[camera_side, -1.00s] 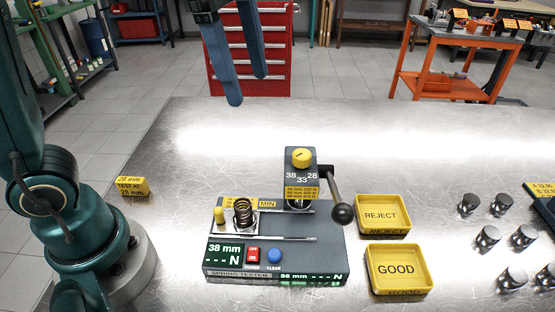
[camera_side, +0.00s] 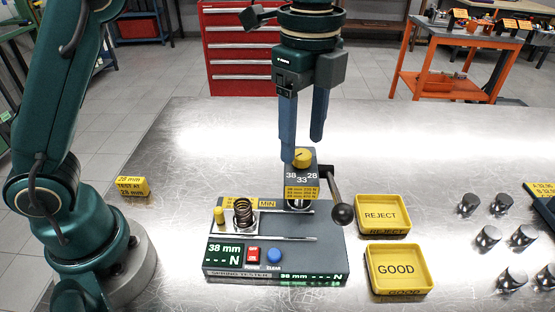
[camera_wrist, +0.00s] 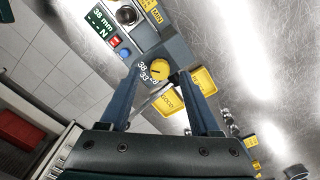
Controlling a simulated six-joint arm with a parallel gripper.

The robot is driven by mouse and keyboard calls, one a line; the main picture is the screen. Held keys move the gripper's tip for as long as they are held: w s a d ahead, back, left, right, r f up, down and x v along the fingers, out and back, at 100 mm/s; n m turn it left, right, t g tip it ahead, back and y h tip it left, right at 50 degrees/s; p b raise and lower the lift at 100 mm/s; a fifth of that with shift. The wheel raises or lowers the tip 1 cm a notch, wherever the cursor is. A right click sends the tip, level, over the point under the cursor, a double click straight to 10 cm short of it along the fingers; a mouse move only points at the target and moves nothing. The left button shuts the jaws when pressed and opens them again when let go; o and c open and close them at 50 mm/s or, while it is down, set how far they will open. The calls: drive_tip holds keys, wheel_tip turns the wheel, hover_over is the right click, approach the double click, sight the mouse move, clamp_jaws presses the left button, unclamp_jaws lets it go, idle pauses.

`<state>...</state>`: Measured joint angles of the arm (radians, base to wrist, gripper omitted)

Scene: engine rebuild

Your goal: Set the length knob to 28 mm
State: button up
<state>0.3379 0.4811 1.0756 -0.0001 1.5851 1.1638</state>
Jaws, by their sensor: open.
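The yellow length knob (camera_side: 302,157) sits on top of the spring tester's post (camera_side: 300,184), above the marks 38, 33 and 28. The tester's display (camera_side: 225,254) reads 38 mm and dashes for N. My gripper (camera_side: 302,150) is open and points down, its blue fingers at the knob; one finger is just left of it in the side view. In the wrist view the knob (camera_wrist: 161,71) lies between and beyond the two spread fingers. I cannot tell if either finger touches it. A dark coil spring (camera_side: 243,212) stands on the tester.
A lever with a black ball (camera_side: 342,214) is right of the post. The yellow REJECT tray (camera_side: 382,229) and GOOD tray (camera_side: 399,285) lie further right. A yellow 28 mm card (camera_side: 132,186) stands at left. Several metal cylinders (camera_side: 488,237) stand at the far right.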

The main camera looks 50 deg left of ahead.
drive_tip(key=shift+f, duration=0.95)
clamp_jaws()
